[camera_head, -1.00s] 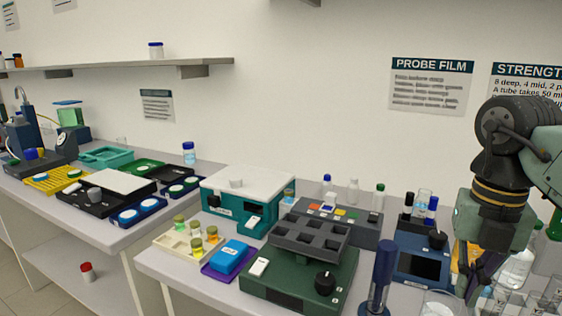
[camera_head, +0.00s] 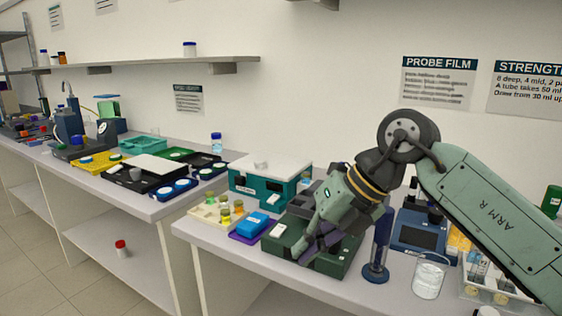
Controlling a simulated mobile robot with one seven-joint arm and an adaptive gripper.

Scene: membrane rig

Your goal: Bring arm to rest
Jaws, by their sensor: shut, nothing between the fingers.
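My arm reaches in from the right edge and bends down at the wrist over the front bench. My gripper (camera_head: 302,256) is shut and empty. It points down and to the left, in front of the dark green rocker device (camera_head: 340,262), and hides much of that device and its grey tray. I cannot tell whether the fingertips touch the device.
A blue upright stand (camera_head: 378,250) and a glass beaker (camera_head: 428,278) are just right of the gripper. A teal box with a white lid (camera_head: 270,182), a blue block (camera_head: 252,222) and a rack of vials (camera_head: 222,212) are on its left. The floor (camera_head: 90,278) is clear.

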